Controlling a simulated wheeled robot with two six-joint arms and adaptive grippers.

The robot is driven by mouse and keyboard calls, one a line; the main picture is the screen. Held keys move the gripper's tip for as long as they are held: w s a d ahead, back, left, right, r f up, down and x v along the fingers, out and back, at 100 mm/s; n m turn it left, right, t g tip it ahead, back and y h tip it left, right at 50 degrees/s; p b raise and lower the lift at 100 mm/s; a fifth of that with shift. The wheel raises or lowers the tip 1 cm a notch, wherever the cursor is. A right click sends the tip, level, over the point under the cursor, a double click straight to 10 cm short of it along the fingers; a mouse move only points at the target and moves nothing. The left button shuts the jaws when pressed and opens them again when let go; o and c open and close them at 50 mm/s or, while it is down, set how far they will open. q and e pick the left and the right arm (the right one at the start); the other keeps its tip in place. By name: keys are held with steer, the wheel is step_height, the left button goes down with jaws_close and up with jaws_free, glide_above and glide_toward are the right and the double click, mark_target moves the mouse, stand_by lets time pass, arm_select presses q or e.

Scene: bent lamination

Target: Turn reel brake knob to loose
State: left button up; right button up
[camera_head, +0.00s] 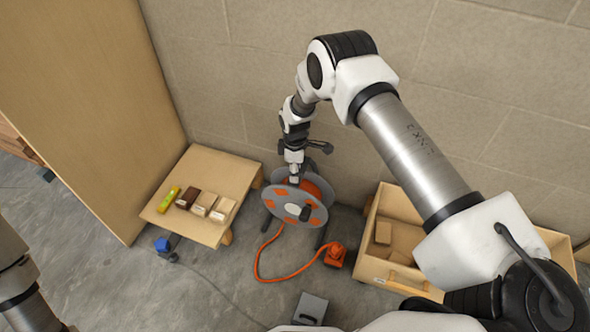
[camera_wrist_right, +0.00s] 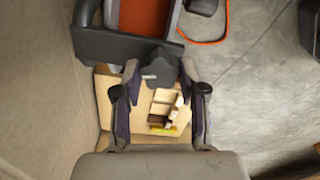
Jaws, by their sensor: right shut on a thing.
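The cable reel (camera_head: 297,208) stands on the floor against the wall, a grey disc with orange patches on a dark frame. My right gripper (camera_head: 297,173) reaches down to the top of the reel. In the right wrist view, its two fingertips (camera_wrist_right: 158,72) are on either side of a dark lobed knob (camera_wrist_right: 157,66) with a small light pin. The gripper is shut on this knob, next to the reel's dark frame (camera_wrist_right: 110,46). The head view does not show the knob clearly, and its brake setting cannot be read. My left gripper is out of view.
A low wooden table (camera_head: 236,172) with several small blocks stands left of the reel. An open wooden crate (camera_head: 408,280) stands at the right. An orange cable (camera_head: 262,276) runs over the floor to an orange socket box (camera_head: 335,256). The wall is close behind.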

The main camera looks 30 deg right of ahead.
steer(key=shift+n, duration=0.6)
steer(key=o, duration=1.1)
steer(key=shift+o, duration=0.2)
step_height(320, 180, up, 12)
